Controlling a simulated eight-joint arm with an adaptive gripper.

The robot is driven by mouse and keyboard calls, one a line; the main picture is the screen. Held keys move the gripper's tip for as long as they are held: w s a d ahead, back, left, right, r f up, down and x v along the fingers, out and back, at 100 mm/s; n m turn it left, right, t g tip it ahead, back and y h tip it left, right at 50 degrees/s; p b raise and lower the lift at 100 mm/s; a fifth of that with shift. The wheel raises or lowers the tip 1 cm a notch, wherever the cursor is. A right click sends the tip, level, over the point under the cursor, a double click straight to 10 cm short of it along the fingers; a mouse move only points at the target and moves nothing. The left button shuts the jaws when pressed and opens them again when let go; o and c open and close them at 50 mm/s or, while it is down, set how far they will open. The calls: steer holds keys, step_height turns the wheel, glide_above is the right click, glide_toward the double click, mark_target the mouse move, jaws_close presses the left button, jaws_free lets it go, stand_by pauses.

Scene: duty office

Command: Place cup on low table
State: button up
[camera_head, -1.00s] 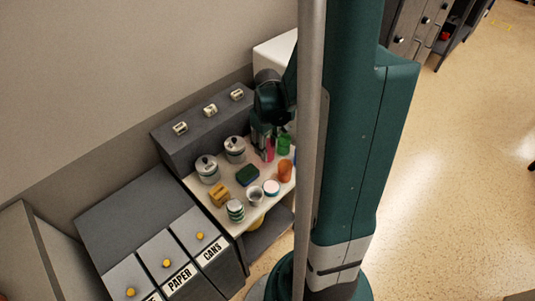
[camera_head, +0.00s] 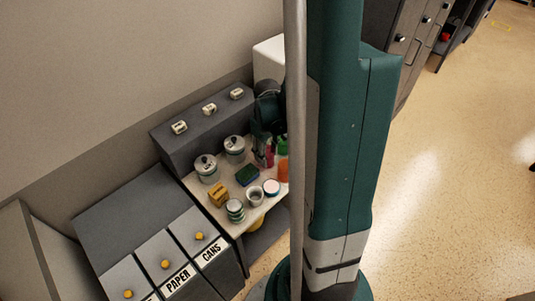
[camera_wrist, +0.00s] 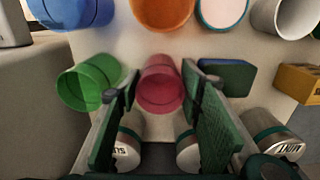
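A pink cup (camera_wrist: 160,86) stands on the white tabletop (camera_head: 227,180); it also shows in the head view (camera_head: 268,157), partly hidden by my gripper. In the wrist view my gripper (camera_wrist: 160,80) is open, its two green-padded fingers on either side of the pink cup with small gaps. Whether the fingertips touch it I cannot tell. A green cup (camera_wrist: 90,82) is just left of the left finger. An orange cup (camera_wrist: 162,12), a blue cup (camera_wrist: 76,10) and a white-grey cup (camera_wrist: 284,16) stand farther out.
A blue-green sponge (camera_wrist: 226,74) lies right of the right finger. Lidded jars (camera_head: 207,170), a yellow block (camera_head: 218,195) and a small striped jar (camera_head: 235,211) share the table. A grey box (camera_head: 205,125) backs it. Sorting bins (camera_head: 165,240) stand at front left.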

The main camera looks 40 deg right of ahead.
steer(key=shift+o, duration=1.3)
steer(key=shift+r, duration=0.2)
step_height(320, 180, up, 12)
steer(key=p, duration=0.3)
stand_by(0.3)
steer(key=s+a+r+t, duration=0.1)
steer(key=a+r+t, duration=0.2)
steer(key=a+r, duration=0.6)
steer(key=s+a+r+t, duration=0.2)
steer(key=a+r, duration=0.7)
steer(key=a, duration=0.9)
steer(key=shift+r+t, duration=0.35)
steer(key=shift+t, duration=0.75)
